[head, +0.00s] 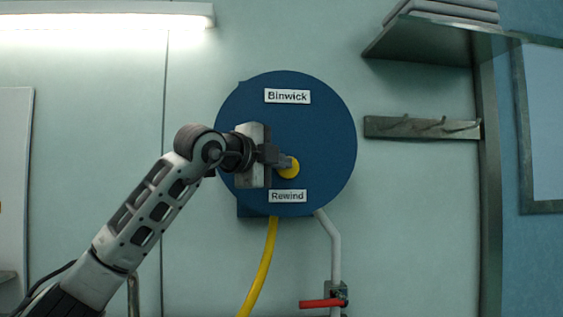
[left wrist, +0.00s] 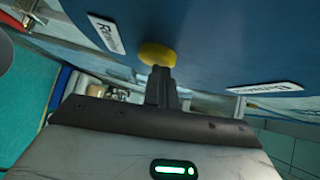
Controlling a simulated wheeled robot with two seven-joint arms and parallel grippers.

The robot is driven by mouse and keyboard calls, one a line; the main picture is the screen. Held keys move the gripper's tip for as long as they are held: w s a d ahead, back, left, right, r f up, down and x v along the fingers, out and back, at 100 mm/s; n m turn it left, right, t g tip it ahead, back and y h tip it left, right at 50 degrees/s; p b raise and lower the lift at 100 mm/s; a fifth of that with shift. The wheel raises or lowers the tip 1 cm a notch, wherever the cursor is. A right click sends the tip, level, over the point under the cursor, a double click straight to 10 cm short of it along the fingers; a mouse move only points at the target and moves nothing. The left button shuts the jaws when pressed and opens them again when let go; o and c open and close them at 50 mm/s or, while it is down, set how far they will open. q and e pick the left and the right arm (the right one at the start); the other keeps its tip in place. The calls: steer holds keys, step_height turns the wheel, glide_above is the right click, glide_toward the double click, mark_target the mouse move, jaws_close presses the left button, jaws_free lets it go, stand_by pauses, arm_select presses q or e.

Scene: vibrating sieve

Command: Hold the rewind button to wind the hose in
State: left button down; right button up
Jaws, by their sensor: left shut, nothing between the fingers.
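The blue round hose reel (head: 325,140) is mounted on the wall, with a "Binwick" plate above and a "Rewind" plate (head: 287,196) below. The yellow rewind button (head: 291,172) sits just above the Rewind plate. My left gripper (head: 287,162) is shut and empty, its fingertips at the button and partly covering it. In the left wrist view the fingertips (left wrist: 160,72) meet the edge of the yellow button (left wrist: 157,53); I cannot tell how far it is pressed. The yellow hose (head: 264,262) hangs down from the reel's underside. My right gripper is not in view.
A white pipe (head: 333,245) runs down from the reel to a valve with a red handle (head: 320,303). A hook rail (head: 422,127) and a shelf (head: 425,42) are on the wall at right.

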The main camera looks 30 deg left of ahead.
arm_select(q)
steer(key=shift+w+a+f, duration=0.1)
steer(key=shift+a+f, duration=0.1)
steer(key=shift+f, duration=0.05)
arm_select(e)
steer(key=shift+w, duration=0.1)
arm_select(q)
steer(key=s+d+r+b, duration=0.1)
steer(key=s+b, duration=0.3)
steer(key=s, duration=0.9)
steer(key=shift+s+r+b, duration=0.15)
steer(key=shift+r+b, duration=0.25)
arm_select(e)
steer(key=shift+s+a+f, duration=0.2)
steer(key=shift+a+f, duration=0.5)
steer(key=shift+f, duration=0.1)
arm_select(q)
steer(key=shift+d, duration=0.1)
